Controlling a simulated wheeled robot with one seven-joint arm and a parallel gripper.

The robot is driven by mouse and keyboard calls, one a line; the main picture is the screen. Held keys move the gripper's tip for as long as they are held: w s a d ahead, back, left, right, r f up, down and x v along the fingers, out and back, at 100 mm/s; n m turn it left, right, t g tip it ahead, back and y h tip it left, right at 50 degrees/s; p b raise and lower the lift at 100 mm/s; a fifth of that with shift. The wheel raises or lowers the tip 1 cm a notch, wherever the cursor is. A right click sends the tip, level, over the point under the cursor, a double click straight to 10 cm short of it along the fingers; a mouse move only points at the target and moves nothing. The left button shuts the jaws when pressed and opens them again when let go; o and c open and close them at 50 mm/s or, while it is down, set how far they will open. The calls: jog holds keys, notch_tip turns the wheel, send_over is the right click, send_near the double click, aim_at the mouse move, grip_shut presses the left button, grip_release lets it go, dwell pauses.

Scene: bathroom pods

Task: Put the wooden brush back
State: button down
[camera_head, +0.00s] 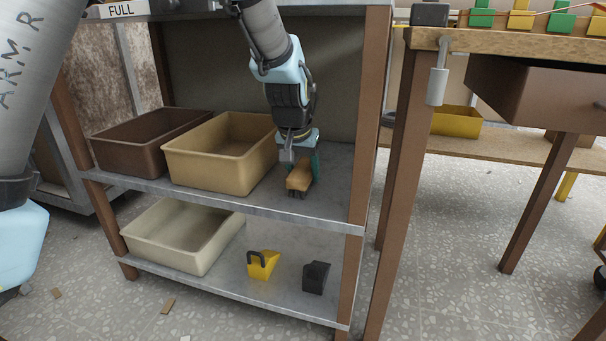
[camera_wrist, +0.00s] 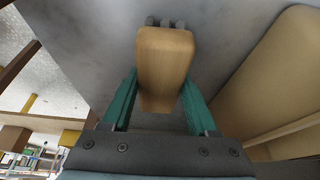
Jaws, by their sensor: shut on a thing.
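The wooden brush (camera_head: 299,179) is a small tan block with dark bristles at its lower end. It is at the middle shelf (camera_head: 330,200), to the right of the tan bin. My gripper (camera_head: 302,165) reaches down over the shelf and is shut on the brush. In the wrist view the brush (camera_wrist: 164,65) sits between the two green fingers of my gripper (camera_wrist: 160,100), its bristles pointing away toward the grey shelf surface. I cannot tell whether the bristles touch the shelf.
A tan bin (camera_head: 215,165) stands close left of the brush, with a brown bin (camera_head: 140,155) beyond it. A brown post (camera_head: 369,130) bounds the shelf on the right.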

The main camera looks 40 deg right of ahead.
aim_at(303, 168)
jog(key=shift+c, duration=0.8)
grip_release()
jog(key=shift+f, duration=0.1)
jog(key=p+v, duration=0.2)
jog(key=v, duration=0.3)
jog(key=shift+w+d, duration=0.1)
jog(key=shift+d, duration=0.05)
jog(key=s+a+p, duration=0.4)
jog(key=s+a, duration=0.2)
jog(key=a, duration=0.4)
jog(key=shift+s+a, duration=0.2)
jog(key=shift+s, duration=0.1)
